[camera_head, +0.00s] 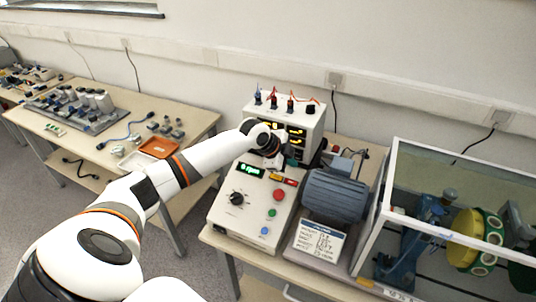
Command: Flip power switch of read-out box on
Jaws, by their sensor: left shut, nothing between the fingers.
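The white read-out box (262,114) stands at the back of the table, with amber lit displays on its front and several plugs with red leads on top. My left arm reaches in from the left, and my left gripper (277,160) is in front of the lower left part of the box's front. The gripper is dark, small in view and shut, with nothing visible held. The arm and gripper cover part of the front panel. I cannot make out the power switch or its position, nor whether the fingers touch the panel.
A sloped control box (224,213) with a green display, black knob and coloured buttons sits in front. A grey motor (335,195) and a label plate (318,240) are to its right. A clear-walled enclosure (392,190) stands far right. A side table (190,113) with parts is left.

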